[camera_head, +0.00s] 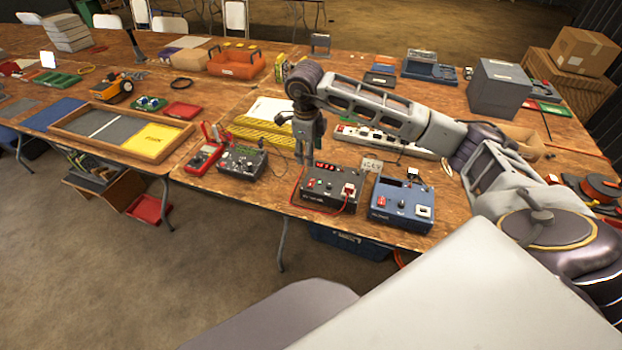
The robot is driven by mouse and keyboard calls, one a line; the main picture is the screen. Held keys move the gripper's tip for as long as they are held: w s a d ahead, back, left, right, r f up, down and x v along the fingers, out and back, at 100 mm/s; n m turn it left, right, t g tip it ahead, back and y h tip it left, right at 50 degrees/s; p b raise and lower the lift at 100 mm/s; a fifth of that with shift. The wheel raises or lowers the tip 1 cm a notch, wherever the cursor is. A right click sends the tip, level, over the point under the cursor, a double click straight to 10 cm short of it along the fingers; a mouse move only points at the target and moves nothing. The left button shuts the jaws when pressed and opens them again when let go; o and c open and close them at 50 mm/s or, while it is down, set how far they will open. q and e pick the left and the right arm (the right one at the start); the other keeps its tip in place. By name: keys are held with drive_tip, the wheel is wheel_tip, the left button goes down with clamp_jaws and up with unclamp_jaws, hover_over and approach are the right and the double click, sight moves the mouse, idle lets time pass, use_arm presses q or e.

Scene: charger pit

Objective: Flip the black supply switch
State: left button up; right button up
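The black supply (333,190) is a dark box near the front edge of the table, with a lit red display, small red controls and a white socket on its sloped face. Red leads run along its front. Which of its small controls is the switch is too small to tell. My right gripper (304,161) points down at the back left corner of the black supply, apart from its controls. Its fingers look close together, but whether they are open or shut is unclear. My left gripper is not in view.
A blue supply (401,203) stands just right of the black one. A dark device with knobs (242,160) and a red multimeter (205,158) stand to the left. A white power strip (385,141) lies behind, under my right arm.

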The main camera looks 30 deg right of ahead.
sight(311, 182)
drive_tip(key=shift+f, duration=0.1)
drive_tip(key=shift+w+d+f+p, duration=0.1)
drive_tip(key=shift+w+d+f, duration=0.1)
drive_tip(key=shift+f, duration=2.05)
drive_tip(key=shift+w+d+f+p, duration=0.1)
drive_tip(key=shift+w+d+f, duration=0.05)
drive_tip(key=shift+f, duration=2.15)
drive_tip(key=shift+w+d+f+p, duration=0.1)
drive_tip(key=shift+w+d+f, duration=0.1)
drive_tip(key=shift+f, duration=2.05)
drive_tip(key=c, duration=1)
drive_tip(key=shift+d+y, duration=0.15)
drive_tip(key=shift+y, duration=0.25)
drive_tip(key=shift+w+d+g+y+b, duration=0.15)
drive_tip(key=shift+w+g+y+b, duration=0.15)
drive_tip(key=shift+g+y, duration=0.5)
